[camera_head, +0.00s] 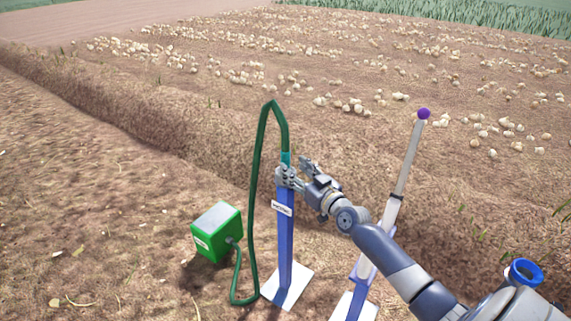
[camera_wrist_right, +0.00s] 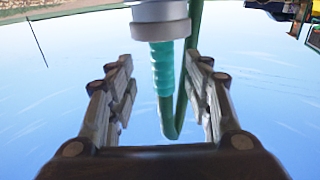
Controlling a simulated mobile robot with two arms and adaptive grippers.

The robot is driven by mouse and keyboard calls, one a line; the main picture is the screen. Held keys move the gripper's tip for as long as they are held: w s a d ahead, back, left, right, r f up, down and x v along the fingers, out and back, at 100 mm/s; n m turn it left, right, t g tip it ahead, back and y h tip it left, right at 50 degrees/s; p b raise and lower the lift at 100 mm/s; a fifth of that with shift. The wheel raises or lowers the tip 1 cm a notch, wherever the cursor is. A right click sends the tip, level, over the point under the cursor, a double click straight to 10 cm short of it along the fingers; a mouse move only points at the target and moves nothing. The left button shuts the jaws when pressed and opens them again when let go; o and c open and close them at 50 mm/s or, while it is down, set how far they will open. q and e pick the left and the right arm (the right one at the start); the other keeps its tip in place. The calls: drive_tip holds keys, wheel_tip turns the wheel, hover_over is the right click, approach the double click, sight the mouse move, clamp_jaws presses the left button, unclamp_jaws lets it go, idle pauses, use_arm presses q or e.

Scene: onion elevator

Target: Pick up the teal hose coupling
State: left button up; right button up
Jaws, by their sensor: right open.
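The teal hose coupling (camera_head: 286,158) sits at the top of a blue post (camera_head: 285,240), at the end of a green hose (camera_head: 260,150). My right gripper (camera_head: 289,176) is at the top of the post, just below the visible teal part. In the right wrist view the ribbed teal coupling (camera_wrist_right: 162,70) lies between the two spread fingers of my right gripper (camera_wrist_right: 163,95), with a gap on each side. A grey-white collar (camera_wrist_right: 160,20) adjoins it there. My left gripper is not in view.
A green box (camera_head: 216,232) stands on the soil left of the post, joined to the hose. A white lever with a purple knob (camera_head: 424,114) stands to the right. A blue ring-shaped part (camera_head: 525,272) shows at lower right. Onions lie across the field behind.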

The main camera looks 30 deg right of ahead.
sight(288, 164)
drive_tip(key=shift+w+a+f+b, duration=0.15)
drive_tip(key=shift+w+b, duration=0.5)
drive_tip(key=shift+w, duration=2)
clamp_jaws()
